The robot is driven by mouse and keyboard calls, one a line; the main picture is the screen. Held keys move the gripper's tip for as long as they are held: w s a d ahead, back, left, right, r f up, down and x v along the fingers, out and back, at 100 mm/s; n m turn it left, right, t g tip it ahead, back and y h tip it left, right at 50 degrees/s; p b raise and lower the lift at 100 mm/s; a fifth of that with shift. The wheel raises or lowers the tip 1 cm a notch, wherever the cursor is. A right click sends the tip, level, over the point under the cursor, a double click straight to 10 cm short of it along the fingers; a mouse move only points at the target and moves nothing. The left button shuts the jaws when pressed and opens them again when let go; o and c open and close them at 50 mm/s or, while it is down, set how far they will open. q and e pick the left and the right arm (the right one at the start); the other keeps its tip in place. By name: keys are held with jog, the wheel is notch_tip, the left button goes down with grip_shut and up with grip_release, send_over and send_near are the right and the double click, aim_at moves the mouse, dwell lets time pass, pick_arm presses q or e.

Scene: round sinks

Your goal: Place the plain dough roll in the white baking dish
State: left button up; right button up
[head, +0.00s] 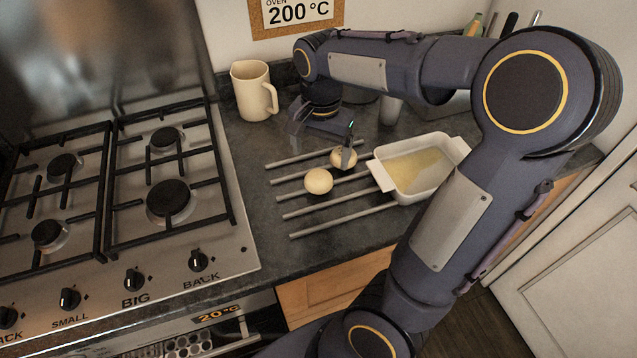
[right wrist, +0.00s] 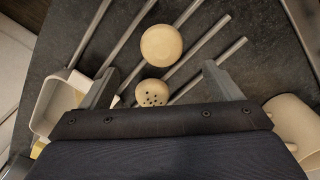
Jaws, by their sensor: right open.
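The plain dough roll (head: 318,181) is a smooth pale ball on the metal bars set in the dark counter; in the right wrist view it (right wrist: 161,45) lies beyond the fingertips. A second roll with dark dots (right wrist: 152,92) sits close behind it, between the spread fingers in that picture; in the head view this dotted roll (head: 337,160) is partly hidden by a finger. The white baking dish (head: 425,190) stands to the right, with a yellowish layer inside. My right gripper (head: 322,142) is open and empty above the rolls. My left gripper is out of view.
A cream mug (head: 252,92) stands at the back left of the counter, near my right gripper. The gas stove (head: 120,190) fills the left side. My right arm passes over the dish's right side. The front ends of the bars are clear.

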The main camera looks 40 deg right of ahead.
aim_at(319, 175)
notch_tip(319, 175, down, 8)
jog(key=shift+w+a+r, duration=0.1)
dwell(0.4)
jog(key=c, duration=1.2)
jog(key=shift+r, duration=0.1)
jog(key=shift+r, duration=0.6)
jog(key=s+a+r, duration=0.1)
jog(key=s+r, duration=0.3)
jog(key=s+a+r, duration=0.2)
jog(key=s+r, duration=0.1)
jog(key=s, duration=0.1)
jog(key=s+a+r, duration=0.1)
jog(key=s+r, duration=0.3)
jog(key=s, duration=0.1)
jog(key=shift+s+a+r+b, duration=0.1)
jog(key=shift+a+r+b, duration=0.1)
jog(key=shift+r+b, duration=0.15)
